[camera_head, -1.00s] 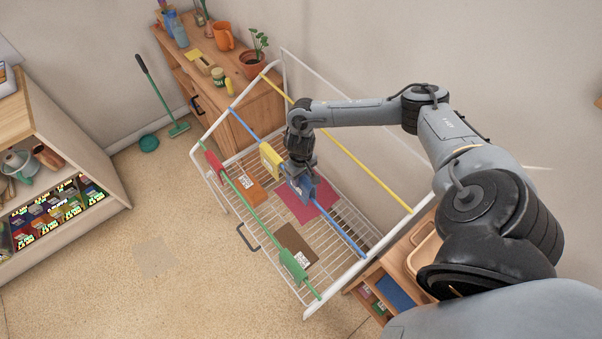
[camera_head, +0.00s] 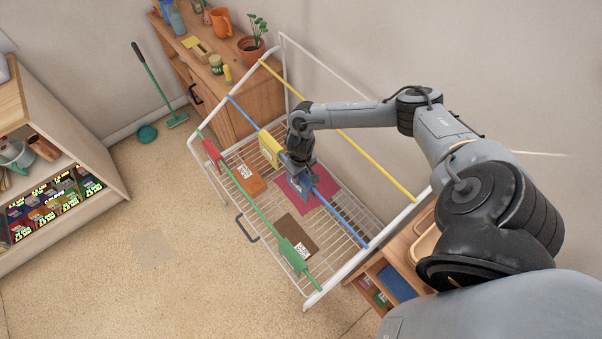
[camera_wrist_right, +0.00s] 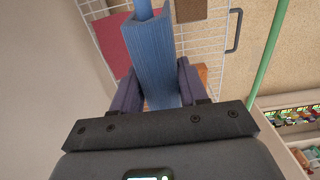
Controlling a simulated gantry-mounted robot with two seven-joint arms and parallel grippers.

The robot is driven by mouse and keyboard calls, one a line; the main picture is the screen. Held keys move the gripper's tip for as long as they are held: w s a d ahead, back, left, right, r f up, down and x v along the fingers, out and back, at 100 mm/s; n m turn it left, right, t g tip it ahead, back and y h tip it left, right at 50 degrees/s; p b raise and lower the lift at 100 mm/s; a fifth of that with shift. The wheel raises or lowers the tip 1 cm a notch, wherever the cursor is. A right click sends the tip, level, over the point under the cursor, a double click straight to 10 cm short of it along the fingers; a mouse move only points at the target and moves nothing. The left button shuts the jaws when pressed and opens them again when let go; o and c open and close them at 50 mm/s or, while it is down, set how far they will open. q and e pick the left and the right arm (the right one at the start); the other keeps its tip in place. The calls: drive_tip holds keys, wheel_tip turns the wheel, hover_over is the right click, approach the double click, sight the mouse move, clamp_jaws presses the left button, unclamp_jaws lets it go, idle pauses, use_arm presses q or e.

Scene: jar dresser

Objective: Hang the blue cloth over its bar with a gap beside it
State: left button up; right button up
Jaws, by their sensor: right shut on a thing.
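The blue cloth (camera_head: 300,187) is at the blue bar (camera_head: 341,218) of the white drying rack. In the right wrist view the folded cloth (camera_wrist_right: 153,60) lies in line with the bar (camera_wrist_right: 143,8), which runs out from its far end. It looks draped over the bar, but contact is hard to tell. My right gripper (camera_head: 301,170) is above the bar, shut on the cloth, with its dark fingers (camera_wrist_right: 158,90) on both sides. A yellow cloth (camera_head: 270,148) hangs on the same bar, up and left of the blue one, with a gap between. My left gripper is not in view.
A green bar (camera_head: 257,205) carries a red cloth (camera_head: 212,153) and a green cloth (camera_head: 293,255). The yellow bar (camera_head: 360,153) is bare. Orange, crimson and brown flat pieces lie on the rack's wire shelf. A wooden dresser (camera_head: 250,105) stands behind.

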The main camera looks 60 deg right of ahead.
drive_tip(key=o, duration=0.9)
wheel_tip(320, 180, up, 3)
drive_tip(key=p, duration=0.4)
drive_tip(key=shift+r, duration=0.2)
wheel_tip(320, 180, up, 4)
drive_tip(key=p, duration=0.5)
drive_tip(key=shift+f, duration=0.15)
drive_tip(key=shift+a, duration=0.1)
